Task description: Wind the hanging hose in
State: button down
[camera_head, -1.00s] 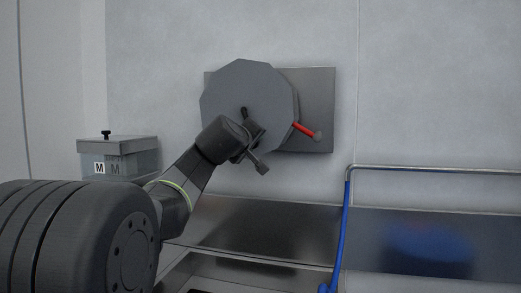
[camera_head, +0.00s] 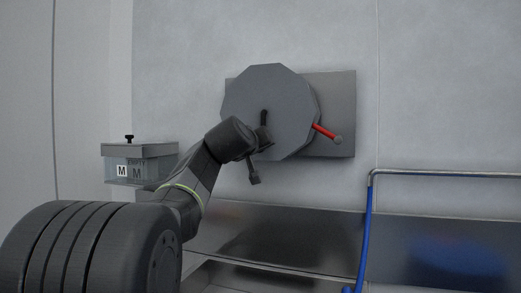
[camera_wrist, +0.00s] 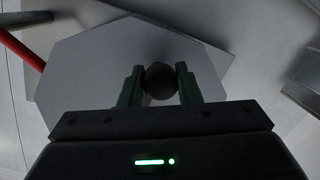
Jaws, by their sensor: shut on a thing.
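The hose reel is a grey many-sided disc (camera_head: 285,95) on a square steel plate (camera_head: 340,90) on the wall. A red lever (camera_head: 322,130) with a grey end sticks out at its lower right; it also shows in the wrist view (camera_wrist: 32,48). My gripper (camera_head: 263,138) is in front of the disc's lower left part. In the wrist view its two fingers are shut on a dark round knob (camera_wrist: 160,82) in front of the disc. The blue hose (camera_head: 366,235) hangs from the bent end of a rail; its lower end is out of view.
A metal rail (camera_head: 440,173) runs along the right above a steel ledge (camera_head: 335,235), which carries a blurred blue reflection. A lidded grey box (camera_head: 150,152) marked M, with a black knob on top, is on the left. The wall right of the reel is bare.

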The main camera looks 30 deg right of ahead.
jog(key=shift+f, duration=0.1)
jog(key=c, duration=1.1)
grip_release()
jog(key=shift+w+a, duration=0.1)
jog(key=shift+w, duration=0.05)
jog(key=shift+o, duration=0.2)
jog(key=b+v, duration=0.1)
jog(key=v, duration=1.3)
jog(key=shift+b, duration=0.35)
